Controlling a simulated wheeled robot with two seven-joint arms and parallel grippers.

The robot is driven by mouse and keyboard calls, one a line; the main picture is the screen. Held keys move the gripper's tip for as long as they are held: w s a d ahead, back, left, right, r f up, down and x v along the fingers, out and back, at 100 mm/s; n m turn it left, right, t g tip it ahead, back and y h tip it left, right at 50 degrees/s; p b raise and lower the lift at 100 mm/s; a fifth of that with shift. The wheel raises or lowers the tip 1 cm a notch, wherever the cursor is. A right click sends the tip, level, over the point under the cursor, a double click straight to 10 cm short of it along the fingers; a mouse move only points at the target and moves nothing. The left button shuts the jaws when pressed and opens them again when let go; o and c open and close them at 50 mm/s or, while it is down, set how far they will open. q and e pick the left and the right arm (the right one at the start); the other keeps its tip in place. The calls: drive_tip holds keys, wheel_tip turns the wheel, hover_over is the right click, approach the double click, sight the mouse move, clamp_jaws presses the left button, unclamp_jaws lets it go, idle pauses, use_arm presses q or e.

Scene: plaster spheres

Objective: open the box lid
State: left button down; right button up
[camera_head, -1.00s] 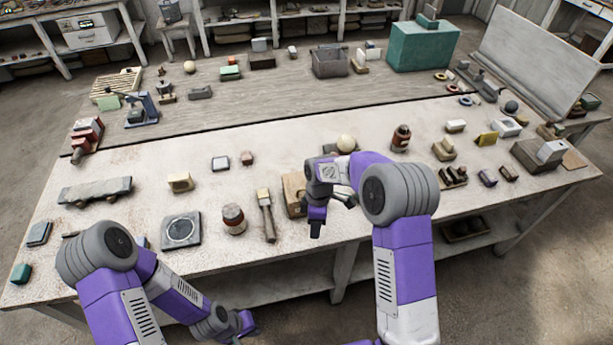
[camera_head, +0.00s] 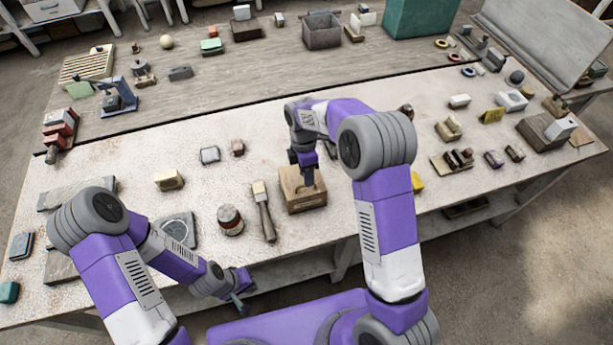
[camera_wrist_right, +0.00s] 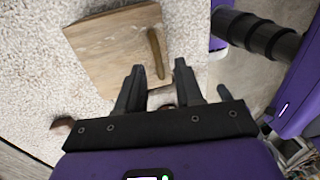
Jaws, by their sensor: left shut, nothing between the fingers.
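The wooden box (camera_head: 303,202) stands near the front edge of the table, with a flat lid and a bar-like handle on top. In the right wrist view the lid (camera_wrist_right: 112,50) shows from above, its handle (camera_wrist_right: 156,53) lying just beyond my fingers. My right gripper (camera_head: 308,178) points down over the box, its fingers hiding part of the lid in the head view. In the right wrist view the gripper (camera_wrist_right: 158,78) is open, with a gap between the fingers and nothing held. My left gripper (camera_head: 240,292) is shut and empty, low in front of the table edge.
A yellow block (camera_head: 417,183) lies to the right, beyond my right forearm.

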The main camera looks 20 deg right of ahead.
drive_tip(key=shift+s+f, duration=0.15)
drive_tip(key=shift+f, duration=1.1)
clamp_jaws()
idle(0.5)
